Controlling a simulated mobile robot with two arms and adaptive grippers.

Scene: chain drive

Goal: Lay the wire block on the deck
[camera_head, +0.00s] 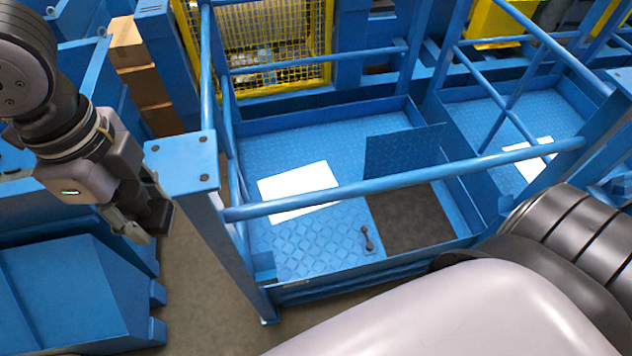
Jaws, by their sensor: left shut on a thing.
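My left gripper (148,222) hangs at the left, beside the blue corner post of the railed platform and outside its rail. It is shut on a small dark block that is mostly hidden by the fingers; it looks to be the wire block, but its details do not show. The deck (312,238) is a blue diamond-plate floor inside the rails, right of the gripper. A white sheet (298,190) lies on it. A dark handle (367,240) sits near the front, by an open hatch (412,216) with a raised blue flap (402,152). My right gripper is out of view.
A blue top rail (400,181) crosses above the deck, and the corner post (183,165) stands between gripper and deck. Blue bins (70,290) stand at the left, brown boxes (140,70) behind. A yellow mesh guard (270,40) is at the back. My right arm covers the lower right.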

